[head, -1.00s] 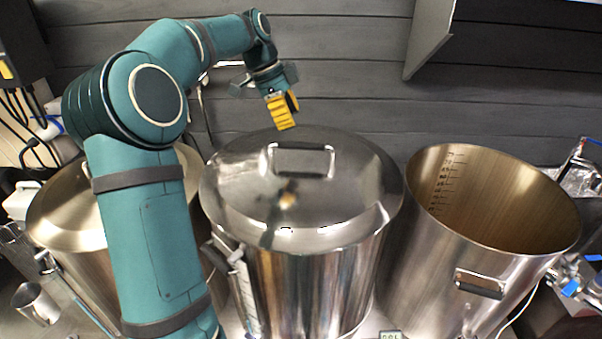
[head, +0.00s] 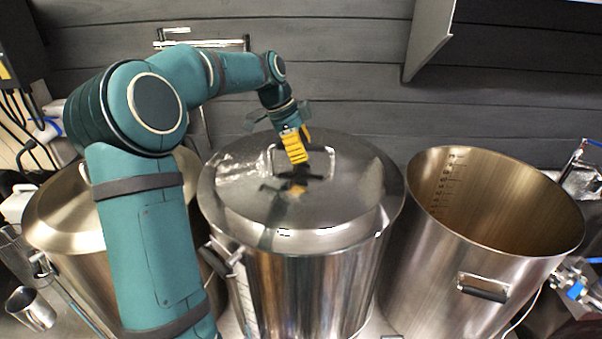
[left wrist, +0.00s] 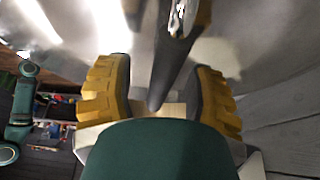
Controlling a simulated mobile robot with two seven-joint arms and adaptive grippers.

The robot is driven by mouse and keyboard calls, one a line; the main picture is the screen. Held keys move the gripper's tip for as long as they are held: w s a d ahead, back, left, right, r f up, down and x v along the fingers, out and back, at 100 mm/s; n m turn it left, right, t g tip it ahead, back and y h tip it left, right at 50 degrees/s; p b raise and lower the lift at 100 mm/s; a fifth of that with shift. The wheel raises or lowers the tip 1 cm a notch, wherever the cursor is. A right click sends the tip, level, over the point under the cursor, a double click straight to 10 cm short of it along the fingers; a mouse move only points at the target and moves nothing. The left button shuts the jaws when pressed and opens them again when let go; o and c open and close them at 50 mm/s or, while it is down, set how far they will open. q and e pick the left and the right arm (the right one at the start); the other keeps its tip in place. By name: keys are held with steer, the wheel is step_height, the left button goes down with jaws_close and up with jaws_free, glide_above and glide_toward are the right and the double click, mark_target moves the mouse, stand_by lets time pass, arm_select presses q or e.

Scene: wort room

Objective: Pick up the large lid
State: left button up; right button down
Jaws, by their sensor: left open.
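The large shiny metal lid (head: 350,195) sits on the middle pot (head: 310,290). Its loop handle (head: 331,158) rises from the far half of its top. My left gripper (head: 296,158) is at the handle, its yellow fingers hiding the handle's middle. In the left wrist view, my left gripper (left wrist: 160,92) is open, with one yellow finger on each side of the dark handle bar (left wrist: 172,65). The bar runs between the fingers; neither seems to press on it. The lid's blurred metal surface (left wrist: 275,50) lies beyond. My right gripper is not in view.
A pot with a duller lid (head: 65,215) stands at the left, partly behind my left arm. An open pot (head: 440,265) with inner markings stands close at the right. A grey panelled wall (head: 350,90) is behind. A small metal cup (head: 32,308) is at lower left.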

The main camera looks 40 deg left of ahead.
arm_select(q)
steer(key=shift+f, duration=0.25)
stand_by(0.4)
steer(key=shift+c, duration=0.4)
jaws_close()
steer(key=shift+r, duration=0.1)
